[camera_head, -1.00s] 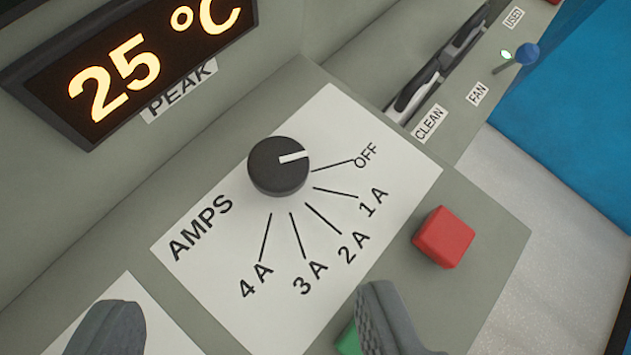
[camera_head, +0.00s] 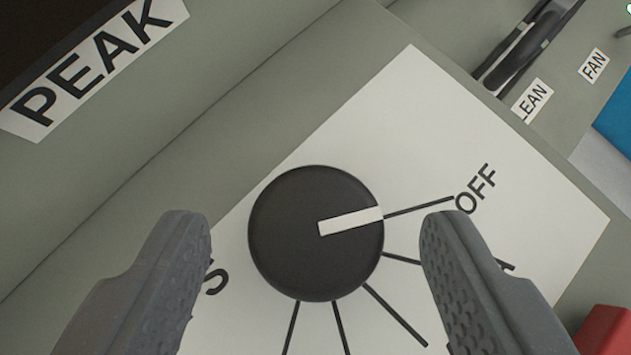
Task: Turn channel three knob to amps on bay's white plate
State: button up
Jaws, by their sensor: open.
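The black round knob (camera_head: 295,255) sits on the white plate (camera_head: 400,120) in the middle of the view. Its white pointer bar lines up with the line to the OFF label (camera_head: 476,190). Several other lines fan out below it; their labels are mostly hidden or out of frame. My gripper (camera_head: 315,235) is open, with one grey finger on each side of the knob and a gap on both sides. The right finger covers part of the scale, and the left finger covers most of the AMPS lettering.
A red button (camera_head: 607,335) stands at the lower right corner. A PEAK label (camera_head: 90,60) is on the grey panel at the upper left. A dark clip-like part (camera_head: 525,45) and a FAN label (camera_head: 594,65) are at the upper right.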

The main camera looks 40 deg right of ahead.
jog(key=shift+w+d+f, duration=0.3)
jog(key=shift+w+f, duration=0.05)
jog(key=shift+f, duration=0.15)
